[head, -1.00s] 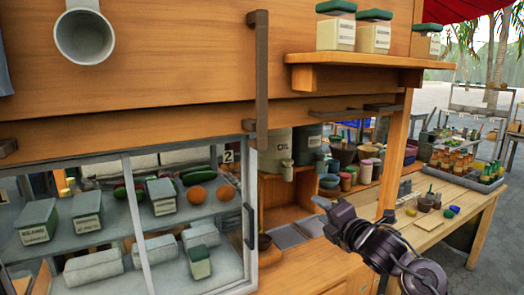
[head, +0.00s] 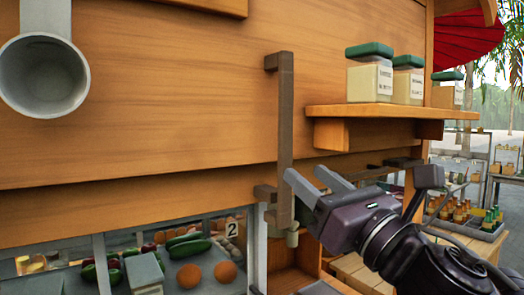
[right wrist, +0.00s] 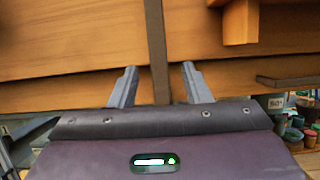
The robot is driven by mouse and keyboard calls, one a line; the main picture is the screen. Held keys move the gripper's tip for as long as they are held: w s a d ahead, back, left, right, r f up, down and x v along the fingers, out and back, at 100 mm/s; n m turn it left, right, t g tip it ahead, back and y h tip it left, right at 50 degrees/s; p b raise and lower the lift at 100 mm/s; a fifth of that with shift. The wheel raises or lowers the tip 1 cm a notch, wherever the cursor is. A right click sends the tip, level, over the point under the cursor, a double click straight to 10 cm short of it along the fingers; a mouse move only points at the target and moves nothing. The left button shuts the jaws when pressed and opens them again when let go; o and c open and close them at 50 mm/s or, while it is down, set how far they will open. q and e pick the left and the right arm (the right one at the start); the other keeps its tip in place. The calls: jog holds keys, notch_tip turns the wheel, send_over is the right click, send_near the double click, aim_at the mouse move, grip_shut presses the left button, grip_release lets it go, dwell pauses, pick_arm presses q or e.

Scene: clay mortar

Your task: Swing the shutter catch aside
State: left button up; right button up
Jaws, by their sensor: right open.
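The shutter catch is a long brown upright bar (head: 286,120) on the wooden shutter (head: 150,110), with short brackets at its top and lower end. It also shows in the right wrist view (right wrist: 156,40), running upright between my fingers. My right gripper (head: 304,171) is open at the bar's lower part, just right of it in the head view. In the right wrist view its two fingers (right wrist: 159,68) stand one on each side of the bar, with a gap on both sides. Whether the bar lies fully between the fingertips in depth I cannot tell. My left gripper is out of view.
A wooden shelf (head: 375,112) with green-lidded jars (head: 370,78) juts out right of the catch, above my right gripper. A grey cup-like cylinder (head: 43,75) hangs at upper left. A glass case with vegetables (head: 188,245) lies below the shutter.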

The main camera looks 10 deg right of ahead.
aim_at(288, 154)
jog(key=shift+w+a+r, duration=0.15)
jog(key=shift+w+r, duration=0.2)
jog(key=shift+r, duration=0.05)
jog(key=shift+w+a+r+p, duration=0.25)
jog(key=shift+w+r+p, duration=0.1)
jog(key=shift+w+r, duration=0.2)
jog(key=shift+w+a+r+p, duration=0.25)
jog(key=shift+w+r+p, duration=0.15)
jog(key=shift+w, duration=0.2)
jog(key=x, duration=0.2)
jog(key=shift+w+a, duration=0.15)
jog(key=shift+w, duration=0.15)
jog(key=shift+w+a+p, duration=0.15)
jog(key=shift+w+p, duration=0.15)
jog(key=shift+w, duration=0.05)
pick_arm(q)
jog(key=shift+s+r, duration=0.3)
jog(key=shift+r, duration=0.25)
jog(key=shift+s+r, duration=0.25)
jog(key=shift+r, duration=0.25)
pick_arm(e)
grip_shut()
